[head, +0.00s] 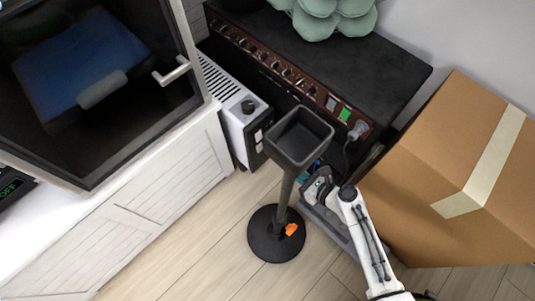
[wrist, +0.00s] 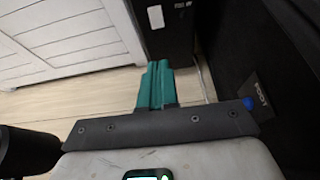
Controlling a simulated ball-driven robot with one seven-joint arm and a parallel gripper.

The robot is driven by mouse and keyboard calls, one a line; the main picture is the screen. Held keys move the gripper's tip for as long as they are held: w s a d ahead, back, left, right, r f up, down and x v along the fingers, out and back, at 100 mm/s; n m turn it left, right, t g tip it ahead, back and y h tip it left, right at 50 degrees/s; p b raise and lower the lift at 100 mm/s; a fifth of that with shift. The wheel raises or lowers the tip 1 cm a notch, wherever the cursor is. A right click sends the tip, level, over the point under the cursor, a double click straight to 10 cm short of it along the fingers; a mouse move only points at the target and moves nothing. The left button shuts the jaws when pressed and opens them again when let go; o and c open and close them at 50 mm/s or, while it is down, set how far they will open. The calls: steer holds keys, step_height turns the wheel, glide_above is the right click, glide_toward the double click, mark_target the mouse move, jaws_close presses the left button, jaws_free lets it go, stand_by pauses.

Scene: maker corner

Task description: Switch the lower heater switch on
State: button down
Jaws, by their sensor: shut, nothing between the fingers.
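The heater (head: 238,122) is a white slatted unit with a dark knob on top, between the white cabinet and the black amplifier. Its dark end panel carries two small pale switches, an upper one (head: 258,136) and the lower heater switch (head: 259,147). The wrist view shows the dark panel (wrist: 168,42) with a pale switch (wrist: 155,17) and part of another at the top edge; I cannot tell whether either is on. My gripper (wrist: 157,68) has teal fingers shut together and empty, pointing toward the panel but apart from it. In the head view my gripper (head: 316,167) is partly hidden behind the stand.
A black pedestal stand with a square tray (head: 300,138) and round base (head: 262,246) stands between heater and arm. A cardboard box (head: 440,165) is at right. The black amplifier (head: 350,75) is behind, with a plugged cable. The white cabinet (head: 170,190) is left.

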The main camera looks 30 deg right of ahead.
steer(key=b, duration=0.5)
glide_toward(260, 148)
steer(key=w+f, duration=0.4)
steer(key=shift+w+a+f, duration=0.25)
steer(key=shift+w+a, duration=0.45)
steer(key=shift+a, duration=0.1)
steer(key=shift+w, duration=0.2)
steer(key=shift+r, duration=0.1)
steer(key=shift+r+p, duration=0.8)
